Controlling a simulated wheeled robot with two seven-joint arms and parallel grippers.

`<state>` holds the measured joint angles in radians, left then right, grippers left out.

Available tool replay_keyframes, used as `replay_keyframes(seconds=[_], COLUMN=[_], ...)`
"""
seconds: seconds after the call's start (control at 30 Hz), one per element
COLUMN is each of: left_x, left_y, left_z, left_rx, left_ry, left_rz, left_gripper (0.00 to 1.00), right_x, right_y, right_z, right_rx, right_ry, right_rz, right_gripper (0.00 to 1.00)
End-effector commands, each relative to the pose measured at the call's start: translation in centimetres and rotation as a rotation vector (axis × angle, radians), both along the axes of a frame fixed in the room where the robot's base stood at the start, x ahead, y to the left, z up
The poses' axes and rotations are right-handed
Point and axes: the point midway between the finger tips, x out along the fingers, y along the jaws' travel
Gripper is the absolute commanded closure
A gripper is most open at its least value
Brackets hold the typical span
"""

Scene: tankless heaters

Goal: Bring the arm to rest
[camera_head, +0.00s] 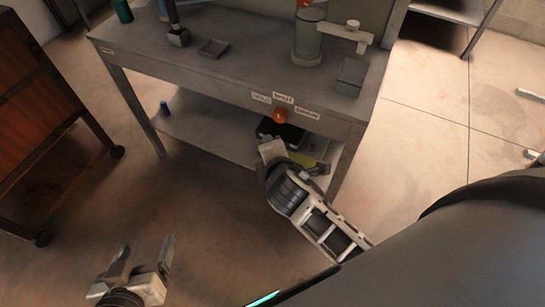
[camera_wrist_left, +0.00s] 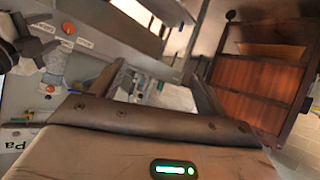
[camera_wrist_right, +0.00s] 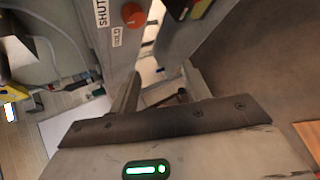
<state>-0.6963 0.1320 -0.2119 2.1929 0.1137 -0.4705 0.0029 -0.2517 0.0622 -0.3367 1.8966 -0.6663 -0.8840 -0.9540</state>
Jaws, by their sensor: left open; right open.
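My left gripper (camera_head: 146,252) is at the lower left of the head view, low in front of the workbench, with its fingers apart and nothing between them. Its spread fingers also show in the left wrist view (camera_wrist_left: 155,82). My right arm comes in from the right, and its gripper (camera_head: 268,150) is at the front of the workbench (camera_head: 235,82), just below the red knob (camera_head: 280,115). In the head view its fingertips are hard to make out. In the right wrist view its fingers (camera_wrist_right: 163,88) are apart and empty, with the knob (camera_wrist_right: 133,15) beyond them.
The workbench has a lower shelf (camera_head: 205,135) with a blue item (camera_head: 165,108) on it. A glass cylinder (camera_head: 307,42) and a small tray (camera_head: 214,47) stand on top. A wheeled wooden cabinet (camera_head: 30,115) is at the left. Floor between cabinet and bench is clear.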

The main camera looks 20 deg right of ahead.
Motion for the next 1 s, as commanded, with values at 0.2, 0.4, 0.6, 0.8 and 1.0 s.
replay_keyframes(seconds=[0.2, 0.4, 0.6, 0.8, 1.0], left_x=[0.0, 0.0, 0.0, 0.0, -0.3], left_y=[0.0, 0.0, 0.0, 0.1, 0.7], left_z=[-0.2, -0.2, -0.2, -0.7, -3.3], left_rx=[0.000, 0.000, 0.000, 0.012, 0.074], left_ry=[0.000, 0.000, 0.000, 0.005, 0.031], left_rz=[0.000, 0.000, 0.000, -0.002, -0.013], left_gripper=[0.25, 0.25, 0.25, 0.25, 0.25], right_x=[-0.6, -0.6, -0.5, -1.7, -7.5], right_y=[0.3, 0.3, 0.3, 0.6, 2.4], right_z=[-0.6, -0.5, -0.5, -1.5, -3.8], right_rx=[0.072, 0.073, 0.071, 0.185, 0.830], right_ry=[-0.005, -0.005, -0.005, -0.001, 0.013], right_rz=[-0.018, -0.018, -0.017, -0.049, -0.297], right_gripper=[0.53, 0.53, 0.53, 0.53, 0.53])
